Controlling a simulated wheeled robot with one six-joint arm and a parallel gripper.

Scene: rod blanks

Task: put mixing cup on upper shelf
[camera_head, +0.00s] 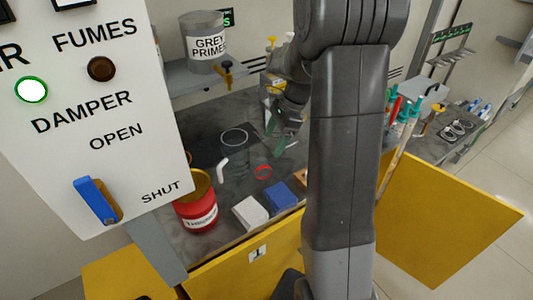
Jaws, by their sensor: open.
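The shelf (188,82) on the back wall holds a grey can (203,45) labelled grey primer near its left part. A small yellow-and-black tap-like fitting (228,72) is at its front edge. My gripper (279,143) is open, pointing down over the dark worktop, partly hidden behind my own arm. I see nothing clearly held in it. I cannot make out a mixing cup for certain; my arm hides part of the worktop and shelf.
A red can (196,214) stands at the worktop's front left. A white block (250,212), a blue block (280,197), a red ring (263,172) and a white bent piece (222,169) lie nearby. A control panel (90,150) blocks the left; yellow doors (440,215) stand in front.

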